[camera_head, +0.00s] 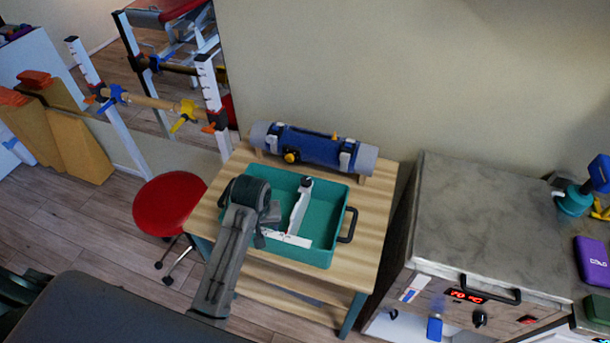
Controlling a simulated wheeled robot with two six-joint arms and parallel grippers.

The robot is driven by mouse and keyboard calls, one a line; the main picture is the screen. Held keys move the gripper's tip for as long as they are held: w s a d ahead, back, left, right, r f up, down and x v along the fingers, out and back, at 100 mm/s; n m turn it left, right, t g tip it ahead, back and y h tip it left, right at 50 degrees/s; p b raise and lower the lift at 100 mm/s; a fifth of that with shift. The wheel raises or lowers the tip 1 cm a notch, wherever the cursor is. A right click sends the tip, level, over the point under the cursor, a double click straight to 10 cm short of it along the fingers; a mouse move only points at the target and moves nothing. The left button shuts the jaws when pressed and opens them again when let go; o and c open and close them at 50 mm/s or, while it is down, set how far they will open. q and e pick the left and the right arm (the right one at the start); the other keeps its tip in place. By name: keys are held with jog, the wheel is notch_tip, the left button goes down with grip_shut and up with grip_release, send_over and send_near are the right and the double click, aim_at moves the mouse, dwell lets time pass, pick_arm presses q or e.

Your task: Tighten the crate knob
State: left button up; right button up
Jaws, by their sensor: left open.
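A teal crate (328,252) with black handles stands on a wooden table (378,205). In it lies a white long-armed piece (298,212) with a dark knob (306,183) at its far end. A second white strip (288,239) lies at its near end. My left gripper (268,226) is over the left part of the crate, left of the white piece and apart from the dark knob. It is open and looks empty. My left arm hides the crate's left side and near left corner. My right gripper is out of view.
A blue roll (312,145) with straps and a yellow knob (291,157) lies behind the crate, near the wall. A red stool (170,204) stands to the left. A grey-topped cabinet (485,225) with a red display stands to the right. Parallel bars (150,100) are at the back left.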

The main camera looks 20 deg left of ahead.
pick_arm(q)
jog(key=w+d+r+n, duration=0.1)
jog(key=w+r, duration=0.1)
jog(key=w, duration=0.4)
jog(key=w+d+r+n, duration=0.1)
jog(key=w+d+r, duration=0.1)
jog(key=w, duration=0.3)
notch_tip(320, 180, up, 7)
jog(key=n+g, duration=0.2)
send_over(306, 180)
jog(key=shift+h, duration=0.3)
notch_tip(306, 180, down, 9)
jog(key=p, duration=0.3)
jog(key=shift+f+p, duration=0.2)
jog(key=shift+p, duration=0.1)
jog(key=shift+f, duration=0.55)
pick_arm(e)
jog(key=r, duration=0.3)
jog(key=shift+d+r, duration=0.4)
